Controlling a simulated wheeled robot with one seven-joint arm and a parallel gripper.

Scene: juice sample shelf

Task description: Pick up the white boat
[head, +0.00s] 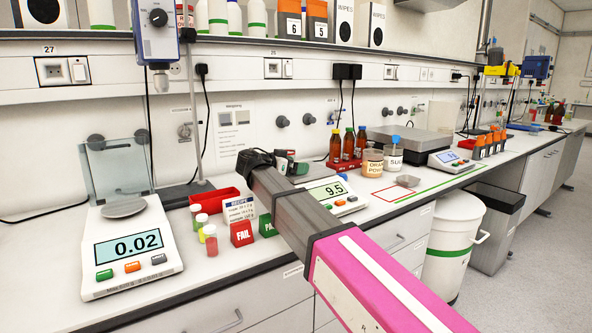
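I cannot pick out a white boat for certain in the head view. The left balance (132,262) reads 0.02 with a round pan.
Small sample bottles (208,238), a red FAIL block (242,232) and a green block (267,226) stand left of my arm. Brown bottles (348,145) in a red rack and two labelled jars (372,163) stand behind. A white bin (452,240) is below the bench.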

